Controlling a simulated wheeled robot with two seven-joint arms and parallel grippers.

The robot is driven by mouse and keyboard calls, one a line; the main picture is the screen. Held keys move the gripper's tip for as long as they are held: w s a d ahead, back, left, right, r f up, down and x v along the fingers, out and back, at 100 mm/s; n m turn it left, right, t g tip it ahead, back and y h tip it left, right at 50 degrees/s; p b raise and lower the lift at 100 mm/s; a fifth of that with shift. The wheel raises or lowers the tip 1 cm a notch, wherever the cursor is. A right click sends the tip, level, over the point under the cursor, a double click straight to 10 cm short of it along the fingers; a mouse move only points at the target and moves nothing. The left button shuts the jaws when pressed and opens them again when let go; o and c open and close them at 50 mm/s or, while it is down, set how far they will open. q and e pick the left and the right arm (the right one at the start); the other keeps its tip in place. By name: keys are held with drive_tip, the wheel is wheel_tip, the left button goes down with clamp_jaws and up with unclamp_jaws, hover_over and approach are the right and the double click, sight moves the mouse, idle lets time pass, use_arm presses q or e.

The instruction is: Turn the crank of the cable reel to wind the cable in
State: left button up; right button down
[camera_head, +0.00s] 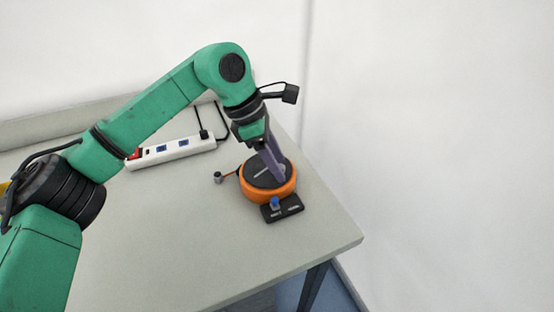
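The cable reel (284,188) is a round orange drum with a dark top, lying near the right edge of the table. A black block (291,208) with a small blue piece joins its front side. A short black cable end with a grey plug (219,178) lies just left of the drum. My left gripper (277,172) reaches down over the reel's top, its narrow fingers overlapping the dark disc. The crank cannot be made out clearly; the fingers hide part of the top. Whether they touch or grip anything cannot be told. My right gripper is not in view.
A white power strip (180,150) with blue sockets and a red switch lies behind, left of the reel, its black cord looping toward the back. The grey table (170,240) is bare in front. Its right edge is close to the reel, beside a white wall (430,130).

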use_arm(q)
drive_tip(key=v, duration=1.4)
drive_tip(key=shift+a+r, duration=0.2)
